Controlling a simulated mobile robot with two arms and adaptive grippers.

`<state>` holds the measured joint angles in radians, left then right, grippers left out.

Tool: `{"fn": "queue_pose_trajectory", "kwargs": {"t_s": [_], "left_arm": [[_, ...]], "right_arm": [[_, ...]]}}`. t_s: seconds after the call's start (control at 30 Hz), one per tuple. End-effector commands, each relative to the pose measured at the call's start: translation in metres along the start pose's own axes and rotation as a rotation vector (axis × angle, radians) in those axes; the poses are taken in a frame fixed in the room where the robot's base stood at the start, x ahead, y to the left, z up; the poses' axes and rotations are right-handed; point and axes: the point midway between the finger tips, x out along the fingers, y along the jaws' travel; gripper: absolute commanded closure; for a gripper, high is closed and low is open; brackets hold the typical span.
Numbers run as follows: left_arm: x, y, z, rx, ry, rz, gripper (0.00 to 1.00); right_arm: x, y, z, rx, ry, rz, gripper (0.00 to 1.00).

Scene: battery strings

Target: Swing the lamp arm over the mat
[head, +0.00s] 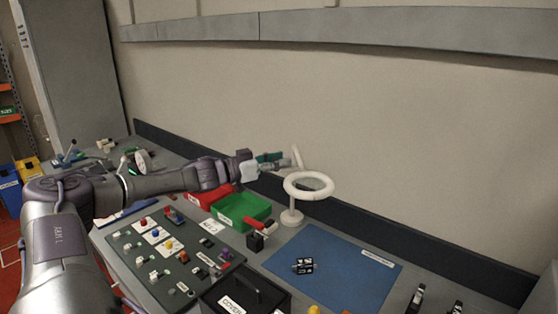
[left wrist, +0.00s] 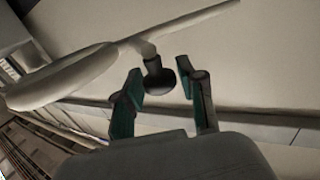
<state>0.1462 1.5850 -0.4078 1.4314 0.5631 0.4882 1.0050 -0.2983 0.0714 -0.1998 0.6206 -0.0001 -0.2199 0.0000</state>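The white lamp has a ring-shaped head (head: 296,194) on a thin post with a small round base (head: 290,218). It stands by the back left edge of the blue mat (head: 340,270). The ring also shows large in the left wrist view (left wrist: 62,78), with its pale arm (left wrist: 185,20) running up right. My left gripper (head: 272,159) is just left of the lamp arm, behind the ring. In the left wrist view its teal fingers are apart, with a dark round knob (left wrist: 158,82) between or just beyond the tips. Contact cannot be told. My right gripper is out of view.
A green bin (head: 242,211) and a red bin (head: 205,197) stand below my left arm. A board with several coloured parts (head: 140,237) lies front left. The wall is close behind the lamp.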

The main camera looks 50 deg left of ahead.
Motion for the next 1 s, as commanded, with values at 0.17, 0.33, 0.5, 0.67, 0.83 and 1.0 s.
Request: {"fn": "queue_pose_trajectory", "kwargs": {"t_s": [0.17,0.33,0.5,0.67,0.83,1.0], "left_arm": [[0.000,0.000,-0.001,0.001,0.001,-0.001,0.45],[0.000,0.000,-0.001,0.001,0.002,-0.001,0.45],[-0.005,0.001,0.000,0.001,-0.004,0.007,0.45],[-0.017,0.002,0.001,0.001,-0.010,0.014,0.45],[-0.035,-0.001,-0.002,0.005,-0.003,-0.001,0.45],[-0.062,-0.001,-0.003,0.005,0.001,-0.004,0.45]], "right_arm": [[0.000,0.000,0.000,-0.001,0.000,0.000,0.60],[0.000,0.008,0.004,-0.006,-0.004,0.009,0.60],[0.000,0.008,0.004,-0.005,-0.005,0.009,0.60],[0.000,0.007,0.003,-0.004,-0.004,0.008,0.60],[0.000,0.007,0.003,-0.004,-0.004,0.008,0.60],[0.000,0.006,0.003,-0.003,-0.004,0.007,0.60]]}}
